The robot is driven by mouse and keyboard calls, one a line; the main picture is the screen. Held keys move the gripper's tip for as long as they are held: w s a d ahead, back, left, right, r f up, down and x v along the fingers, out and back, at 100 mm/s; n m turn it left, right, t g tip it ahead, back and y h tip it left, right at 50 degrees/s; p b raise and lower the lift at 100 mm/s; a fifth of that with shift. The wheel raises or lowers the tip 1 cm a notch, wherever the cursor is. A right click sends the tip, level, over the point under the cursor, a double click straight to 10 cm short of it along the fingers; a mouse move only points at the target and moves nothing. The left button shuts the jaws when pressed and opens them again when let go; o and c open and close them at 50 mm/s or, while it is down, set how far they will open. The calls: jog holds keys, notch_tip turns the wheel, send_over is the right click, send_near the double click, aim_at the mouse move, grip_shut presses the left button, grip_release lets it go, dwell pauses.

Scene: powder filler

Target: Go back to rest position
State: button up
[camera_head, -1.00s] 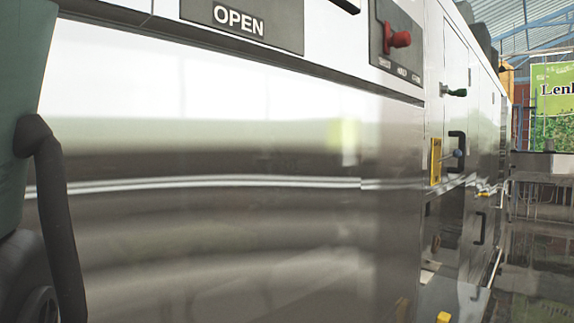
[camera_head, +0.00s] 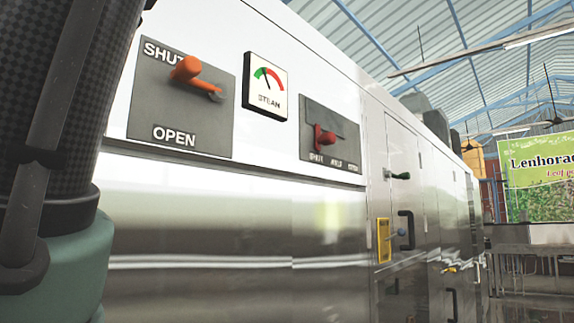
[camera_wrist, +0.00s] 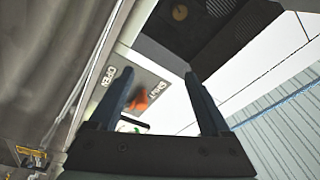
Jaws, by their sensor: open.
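My gripper (camera_wrist: 160,78) shows in the wrist view with its two dark fingers apart and nothing between them that it grips. Beyond the fingers is the grey SHUT/OPEN plate (camera_head: 182,112) with an orange lever handle (camera_head: 190,69). In the wrist view the orange handle (camera_wrist: 138,98) shows between the fingers, next to the left one; I cannot tell how far off it is. In the head view the handle stands near the SHUT word. The gripper itself is not seen in the head view; part of my arm fills the left edge.
A steam gauge (camera_head: 265,87) and a red knob on a second plate (camera_head: 325,138) are right of the lever.

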jog(key=w+d+f+t+h+b, duration=0.2)
jog(key=w+d+f+t+h, duration=0.25)
jog(key=f, duration=0.45)
jog(key=w+d+f+t+h+b, duration=0.2)
jog(key=w+d+f+t+h, duration=0.15)
jog(key=d+f, duration=0.4)
jog(key=s+d+f+n+t+h+b, duration=0.2)
jog(key=s+d+f+t+h, duration=0.3)
jog(key=s+f, duration=0.5)
jog(key=shift+d+f+n, duration=0.55)
jog(key=shift+f+n, duration=0.25)
jog(key=shift+n, duration=0.1)
